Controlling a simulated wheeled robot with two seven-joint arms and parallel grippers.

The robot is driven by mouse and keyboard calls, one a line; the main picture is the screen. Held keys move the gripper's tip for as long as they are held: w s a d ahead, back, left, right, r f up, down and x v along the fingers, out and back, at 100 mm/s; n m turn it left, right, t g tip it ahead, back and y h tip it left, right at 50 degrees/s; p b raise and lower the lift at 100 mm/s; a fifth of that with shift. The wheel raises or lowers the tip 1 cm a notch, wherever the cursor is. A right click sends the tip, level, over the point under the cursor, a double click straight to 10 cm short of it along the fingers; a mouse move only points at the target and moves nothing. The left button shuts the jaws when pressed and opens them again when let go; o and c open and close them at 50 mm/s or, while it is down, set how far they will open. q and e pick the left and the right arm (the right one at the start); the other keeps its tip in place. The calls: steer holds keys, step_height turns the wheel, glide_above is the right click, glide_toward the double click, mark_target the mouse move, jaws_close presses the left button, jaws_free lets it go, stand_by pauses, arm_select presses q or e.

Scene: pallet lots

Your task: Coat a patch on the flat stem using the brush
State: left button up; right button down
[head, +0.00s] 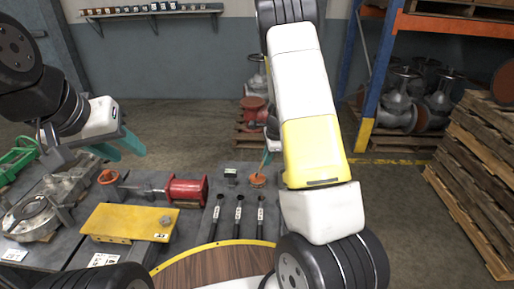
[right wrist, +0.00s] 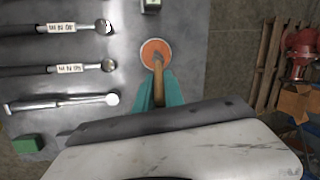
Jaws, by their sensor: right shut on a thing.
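My right gripper (right wrist: 160,92) has teal fingers shut on the brush (right wrist: 158,72), whose wooden handle leans over a round pot of orange (right wrist: 151,46). The tip is at the orange surface; I cannot tell how deep. The pot also shows in the head view (head: 257,181), beside my right arm. Dark labelled stems (head: 238,213) lie side by side on the grey table; two show rounded ends in the right wrist view (right wrist: 62,69). A silver rod with a pale disc end (right wrist: 65,102) lies below them. I cannot read which stem is flat. My left gripper (head: 119,148) is open and empty.
A yellow plate (head: 130,222), a red cylinder part (head: 186,190) and a grey valve body (head: 32,217) occupy the left. Stacked pallets (head: 480,175) stand right.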

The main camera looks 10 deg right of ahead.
steer(key=shift+f, duration=0.55)
stand_by(1.2)
steer(key=shift+r, duration=0.1)
steer(key=shift+r, duration=3.45)
steer(key=s+a+f+n+g, duration=0.1)
steer(key=s+a+n+g, duration=0.1)
steer(key=s+n, duration=0.3)
steer(key=s+a+f+n+g+y, duration=0.1)
steer(key=s+a+n, duration=0.3)
steer(key=n, duration=0.9)
steer(key=shift+s+a+g, duration=0.3)
steer(key=shift+s+g, duration=0.4)
steer(key=shift+s, duration=0.45)
steer(key=shift+a, duration=0.1)
